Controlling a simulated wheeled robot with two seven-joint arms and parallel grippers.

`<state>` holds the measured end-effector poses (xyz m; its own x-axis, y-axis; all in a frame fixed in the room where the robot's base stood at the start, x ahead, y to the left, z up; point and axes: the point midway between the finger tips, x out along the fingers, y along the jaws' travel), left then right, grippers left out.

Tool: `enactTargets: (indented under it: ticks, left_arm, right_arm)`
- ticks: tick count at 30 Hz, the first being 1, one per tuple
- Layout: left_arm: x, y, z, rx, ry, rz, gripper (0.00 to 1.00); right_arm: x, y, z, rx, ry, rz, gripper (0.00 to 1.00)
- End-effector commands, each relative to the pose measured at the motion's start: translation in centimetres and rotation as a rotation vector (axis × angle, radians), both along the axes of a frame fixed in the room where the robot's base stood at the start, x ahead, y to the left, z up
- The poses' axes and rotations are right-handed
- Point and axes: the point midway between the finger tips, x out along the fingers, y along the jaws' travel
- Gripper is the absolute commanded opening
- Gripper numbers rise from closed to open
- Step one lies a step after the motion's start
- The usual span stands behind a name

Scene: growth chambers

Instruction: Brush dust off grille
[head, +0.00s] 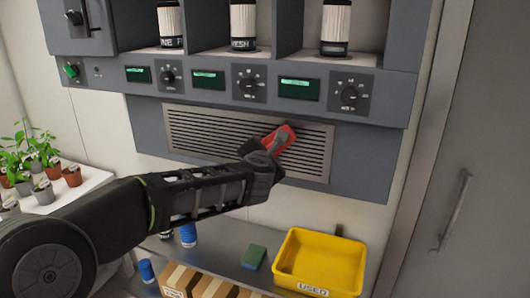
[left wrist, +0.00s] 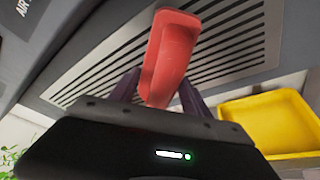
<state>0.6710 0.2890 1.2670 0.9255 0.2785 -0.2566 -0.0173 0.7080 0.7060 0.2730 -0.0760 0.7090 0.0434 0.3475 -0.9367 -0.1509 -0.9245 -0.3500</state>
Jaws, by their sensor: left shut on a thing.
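The grille (head: 215,135) is a slatted metal panel set in the grey front below the control knobs; it also shows in the left wrist view (left wrist: 215,50). My left gripper (head: 270,148) is shut on a red brush (head: 282,138), which is at the right half of the grille. In the left wrist view the red brush (left wrist: 170,52) stands up between the dark fingers. I cannot tell whether its bristles touch the slats, as they are hidden. I cannot make out dust on the slats. My right gripper is not in view.
Blue-capped containers (head: 188,236) and cardboard boxes (head: 178,279) are near my arm. Potted seedlings (head: 42,160) stand at left. Knobs (head: 248,84) sit above the grille.

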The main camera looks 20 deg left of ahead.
Motion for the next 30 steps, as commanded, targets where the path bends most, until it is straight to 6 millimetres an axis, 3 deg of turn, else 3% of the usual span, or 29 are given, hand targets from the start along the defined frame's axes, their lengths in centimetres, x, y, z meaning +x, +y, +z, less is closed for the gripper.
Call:
enactTargets:
  ticks: [5, 18, 30]
  left_arm:
    - [0.0, 0.2, 0.0, 0.000, -0.001, -0.001, 0.11]
    - [-0.2, 3.4, 0.0, 0.000, -0.001, 0.001, 0.11]
    - [-0.2, 3.7, 0.0, 0.000, -0.001, 0.002, 0.11]
  right_arm:
    - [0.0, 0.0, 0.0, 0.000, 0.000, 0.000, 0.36]
    - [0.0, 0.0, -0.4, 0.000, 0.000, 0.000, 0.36]
    - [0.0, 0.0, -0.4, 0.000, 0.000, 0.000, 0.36]
